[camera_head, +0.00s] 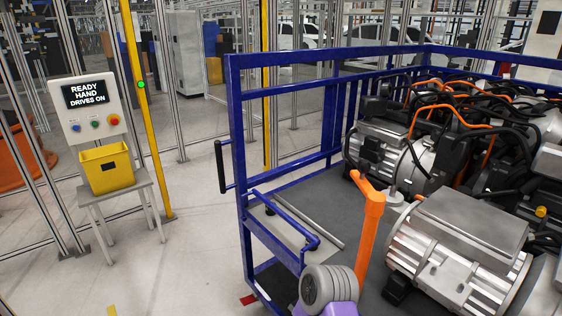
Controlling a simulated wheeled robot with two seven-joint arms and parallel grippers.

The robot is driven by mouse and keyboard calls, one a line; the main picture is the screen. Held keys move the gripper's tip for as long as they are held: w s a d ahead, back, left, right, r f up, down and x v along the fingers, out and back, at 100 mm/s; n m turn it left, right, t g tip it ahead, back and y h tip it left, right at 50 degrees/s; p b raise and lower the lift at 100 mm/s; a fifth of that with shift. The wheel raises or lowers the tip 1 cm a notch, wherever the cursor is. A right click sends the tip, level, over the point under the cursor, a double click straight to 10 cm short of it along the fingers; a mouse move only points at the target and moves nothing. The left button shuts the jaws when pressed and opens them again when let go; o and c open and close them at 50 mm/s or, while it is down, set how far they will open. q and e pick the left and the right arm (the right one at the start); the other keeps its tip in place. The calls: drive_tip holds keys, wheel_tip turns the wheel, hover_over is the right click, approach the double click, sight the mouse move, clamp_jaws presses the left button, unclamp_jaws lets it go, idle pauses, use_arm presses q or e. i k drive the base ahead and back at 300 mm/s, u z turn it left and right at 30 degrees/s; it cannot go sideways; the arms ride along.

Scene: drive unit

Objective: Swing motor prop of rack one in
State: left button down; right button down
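A rack with a blue frame (238,165) fills the middle and right and holds several motors. An orange post (368,235) with a bent top stands upright beside the nearest silver motor (455,245); it looks like the motor prop, but I cannot tell whether it touches the motor. A black upright handle (220,166) sits on the rack's left side. The rack's number is not readable. Neither of my grippers is in view.
A control panel (88,108) reads "READY HAND DRIVES ON". A yellow bin (107,167) sits on a small table (118,193) before it. A yellow post (146,110) and fence stand behind. The floor (195,255) left of the rack is clear.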

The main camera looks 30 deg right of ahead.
sight(375, 201)
drive_tip(key=z, duration=0.05)
drive_tip(key=i, duration=0.85)
drive_tip(key=z, duration=1)
drive_tip(key=i, duration=0.4)
drive_tip(key=z, duration=0.45)
